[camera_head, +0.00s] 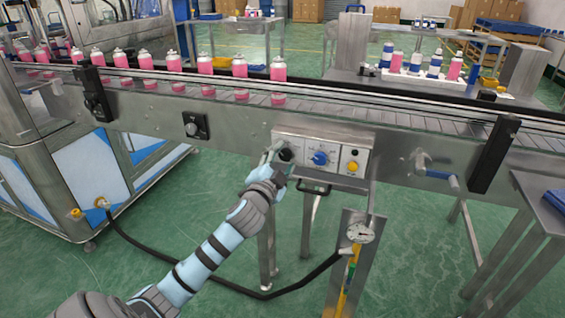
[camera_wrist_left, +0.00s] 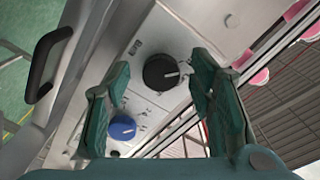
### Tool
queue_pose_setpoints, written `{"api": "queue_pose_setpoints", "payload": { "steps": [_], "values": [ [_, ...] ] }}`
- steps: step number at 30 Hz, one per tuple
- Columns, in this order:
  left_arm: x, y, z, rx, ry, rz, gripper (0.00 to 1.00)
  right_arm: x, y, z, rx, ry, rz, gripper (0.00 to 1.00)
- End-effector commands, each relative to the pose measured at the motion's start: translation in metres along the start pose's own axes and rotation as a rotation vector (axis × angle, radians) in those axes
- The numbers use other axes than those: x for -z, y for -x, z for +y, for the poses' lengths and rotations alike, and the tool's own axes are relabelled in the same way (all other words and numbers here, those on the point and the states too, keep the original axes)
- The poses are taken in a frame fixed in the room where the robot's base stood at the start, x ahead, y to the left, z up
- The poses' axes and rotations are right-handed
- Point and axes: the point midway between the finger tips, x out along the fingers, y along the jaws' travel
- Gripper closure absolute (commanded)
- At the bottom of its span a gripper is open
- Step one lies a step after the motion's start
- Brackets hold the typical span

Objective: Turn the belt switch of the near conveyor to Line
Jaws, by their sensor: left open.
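The near conveyor (camera_head: 230,118) carries a control panel (camera_head: 335,140) on its front side. On the panel are a blue knob (camera_head: 320,158), a yellow button (camera_head: 352,166) and a black knob partly hidden behind my left gripper (camera_head: 276,152). In the left wrist view the black knob (camera_wrist_left: 160,72) with a white pointer line shows between the open fingers of my left gripper (camera_wrist_left: 161,68). The fingers look apart from the knob on both sides. The blue knob (camera_wrist_left: 122,127) also shows there. The labels are too small to read. My right gripper is not in view.
A dark handle (camera_head: 313,188) sticks out below the panel; it also shows in the left wrist view (camera_wrist_left: 42,65). Pink bottles (camera_head: 240,68) stand along the belt. Another dark dial (camera_head: 193,125) sits left of the panel. A gauge (camera_head: 359,232) with a hose stands below.

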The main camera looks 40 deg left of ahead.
Motion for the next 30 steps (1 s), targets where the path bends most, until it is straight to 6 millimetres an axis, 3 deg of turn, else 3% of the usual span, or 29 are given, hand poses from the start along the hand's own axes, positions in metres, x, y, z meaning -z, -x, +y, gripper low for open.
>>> {"api": "queue_pose_setpoints", "payload": {
  "steps": [10, 19, 30],
  "values": [
    [0.001, -0.008, 0.000, -0.001, 0.000, 0.001, 0.51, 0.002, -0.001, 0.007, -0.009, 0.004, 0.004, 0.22],
    [0.000, -0.008, 0.000, -0.001, 0.000, 0.001, 0.99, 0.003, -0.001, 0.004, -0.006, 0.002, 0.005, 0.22],
    [0.001, -0.008, -0.001, -0.003, -0.051, -0.002, 0.99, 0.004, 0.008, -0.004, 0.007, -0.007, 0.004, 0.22]
  ]
}}
